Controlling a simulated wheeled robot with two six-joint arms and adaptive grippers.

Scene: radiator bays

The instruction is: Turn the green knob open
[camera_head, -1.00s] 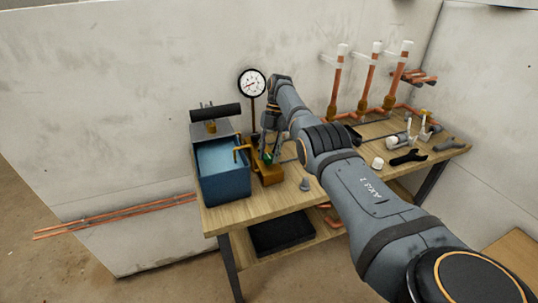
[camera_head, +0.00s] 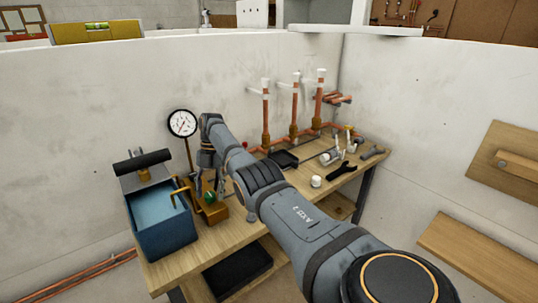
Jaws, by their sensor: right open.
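The green knob (camera_head: 210,197) is small and sits on a brass valve body (camera_head: 209,215) at the left end of the workbench. My right gripper (camera_head: 209,185) points down from above, with its fingers open close over the knob. Whether a finger touches the knob I cannot tell. The fingers partly hide the knob's upper side. My left gripper is not in view.
A blue tank (camera_head: 163,238) with a black-handled pump stands left of the valve. A round dial gauge (camera_head: 183,123) rises behind. Copper pipes (camera_head: 295,110), a wrench (camera_head: 341,171) and small fittings occupy the bench's right side.

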